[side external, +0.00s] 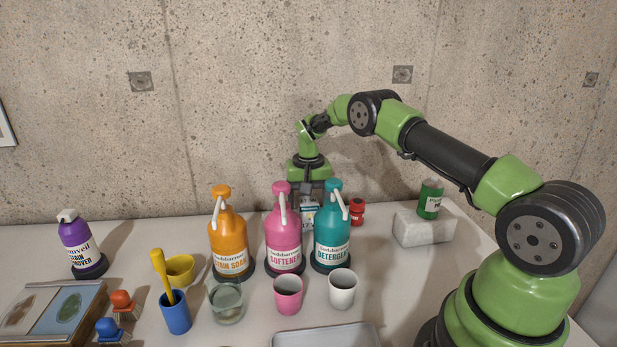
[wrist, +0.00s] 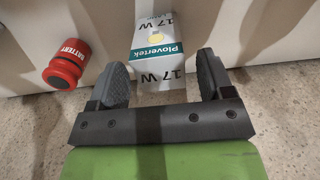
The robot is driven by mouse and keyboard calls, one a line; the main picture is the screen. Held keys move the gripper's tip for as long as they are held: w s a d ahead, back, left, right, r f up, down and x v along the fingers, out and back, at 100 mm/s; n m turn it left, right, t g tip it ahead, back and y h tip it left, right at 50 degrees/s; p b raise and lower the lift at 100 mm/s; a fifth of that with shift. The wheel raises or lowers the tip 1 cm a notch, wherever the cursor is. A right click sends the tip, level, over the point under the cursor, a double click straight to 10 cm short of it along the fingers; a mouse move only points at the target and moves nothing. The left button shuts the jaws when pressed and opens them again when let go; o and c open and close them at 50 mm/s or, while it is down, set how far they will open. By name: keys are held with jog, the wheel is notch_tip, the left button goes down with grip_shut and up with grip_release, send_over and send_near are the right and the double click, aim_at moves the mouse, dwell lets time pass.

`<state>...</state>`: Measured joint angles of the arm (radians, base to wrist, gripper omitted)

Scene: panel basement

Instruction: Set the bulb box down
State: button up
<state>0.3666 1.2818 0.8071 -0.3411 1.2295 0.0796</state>
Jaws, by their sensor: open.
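The bulb box (wrist: 159,45) is a white and teal carton marked "Plovertek" and "17 W". In the wrist view it is at the upper middle, between and just beyond the fingertips of my gripper (wrist: 162,80). The fingers stand apart, with a gap on each side of the box. In the side view the box (side external: 308,216) is mostly hidden behind the pink and teal bottles, low at the back of the table. My gripper (side external: 308,190) points down above it there, its fingertips partly hidden. The box appears to rest on the table.
A red battery (wrist: 67,66) stands left of the box in the wrist view. Orange (side external: 228,240), pink (side external: 284,235) and teal (side external: 332,235) pump bottles stand in front of the box. A green bottle (side external: 430,200) stands on a pale block (side external: 425,229) at right. The concrete wall is close behind.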

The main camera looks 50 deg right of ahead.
notch_tip(320, 180, up, 9)
jog(key=shift+r, duration=0.15)
notch_tip(320, 180, up, 10)
jog(key=n+t, duration=0.1)
jog(key=t, duration=0.1)
send_over(308, 201)
jog(key=s+a, duration=0.2)
jog(key=a, duration=0.3)
jog(key=s+a+r+n+t, duration=0.2)
jog(key=s+a+r, duration=0.5)
jog(key=s+r, duration=0.1)
jog(key=s+a+f+n+t+y, duration=0.1)
jog(key=s+a, duration=0.2)
jog(key=s, duration=0.5)
jog(key=s+a+n+t+y, duration=0.1)
jog(key=s+a+t, duration=0.1)
jog(key=s, duration=0.7)
jog(key=shift+a+f, duration=0.35)
jog(key=shift+a, duration=0.45)
